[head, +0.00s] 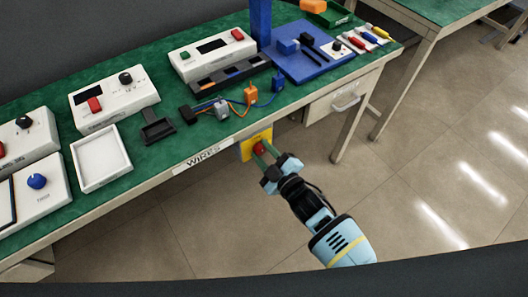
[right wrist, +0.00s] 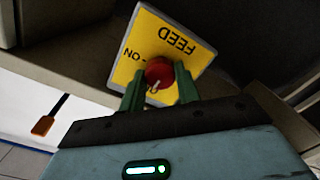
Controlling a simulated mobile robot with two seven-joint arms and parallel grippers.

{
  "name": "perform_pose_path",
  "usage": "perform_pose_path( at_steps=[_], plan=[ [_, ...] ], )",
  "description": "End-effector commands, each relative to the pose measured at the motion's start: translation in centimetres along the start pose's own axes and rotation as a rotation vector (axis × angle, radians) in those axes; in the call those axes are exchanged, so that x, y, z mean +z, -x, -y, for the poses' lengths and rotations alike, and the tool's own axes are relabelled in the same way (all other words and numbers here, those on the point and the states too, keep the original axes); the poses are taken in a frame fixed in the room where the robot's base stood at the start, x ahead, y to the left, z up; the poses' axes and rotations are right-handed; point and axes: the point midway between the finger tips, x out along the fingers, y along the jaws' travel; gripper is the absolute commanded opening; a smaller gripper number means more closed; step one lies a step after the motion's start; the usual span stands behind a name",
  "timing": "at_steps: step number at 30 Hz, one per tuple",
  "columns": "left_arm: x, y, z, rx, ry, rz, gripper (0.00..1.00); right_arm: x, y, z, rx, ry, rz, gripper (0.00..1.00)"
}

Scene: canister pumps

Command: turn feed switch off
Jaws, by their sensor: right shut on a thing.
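The feed switch is a red knob (head: 259,148) on a yellow plate (head: 247,147) at the front edge of the green bench, below its top. In the right wrist view the yellow plate (right wrist: 172,42) reads "FEED" and "ON", upside down, and the red knob (right wrist: 158,73) has a pale mark near its lower edge. My right gripper (head: 264,153) is at the knob, with its green fingers (right wrist: 159,86) on either side, shut on it. The left gripper is not in view.
A green-topped bench (head: 150,180) with a "WIRES" label (head: 203,158) carries white control boxes (head: 113,98), a white tray (head: 101,158) and coloured wire plugs (head: 250,95). A drawer (head: 335,100) is right of the switch. The floor (head: 420,180) in front is clear.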

Motion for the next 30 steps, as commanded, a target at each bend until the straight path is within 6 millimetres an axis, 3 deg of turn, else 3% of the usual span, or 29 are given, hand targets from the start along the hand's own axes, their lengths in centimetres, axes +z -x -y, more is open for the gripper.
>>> perform_pose_path(
  at_steps=[19, 20, 24, 30],
  plan=[
    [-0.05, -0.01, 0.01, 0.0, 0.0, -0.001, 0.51, 0.01, 0.02, 0.03, 0.001, 0.054, 0.002, 0.09],
    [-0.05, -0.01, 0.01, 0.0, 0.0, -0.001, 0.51, 0.01, 0.02, 0.03, 0.001, 0.054, 0.002, 0.34],
    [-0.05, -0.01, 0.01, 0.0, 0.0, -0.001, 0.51, 0.01, 0.02, 0.03, 0.001, 0.054, 0.002, 0.52],
    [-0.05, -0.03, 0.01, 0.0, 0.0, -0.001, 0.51, 0.01, 0.01, 0.02, 0.001, 0.052, 0.001, 0.54]
  ],
)
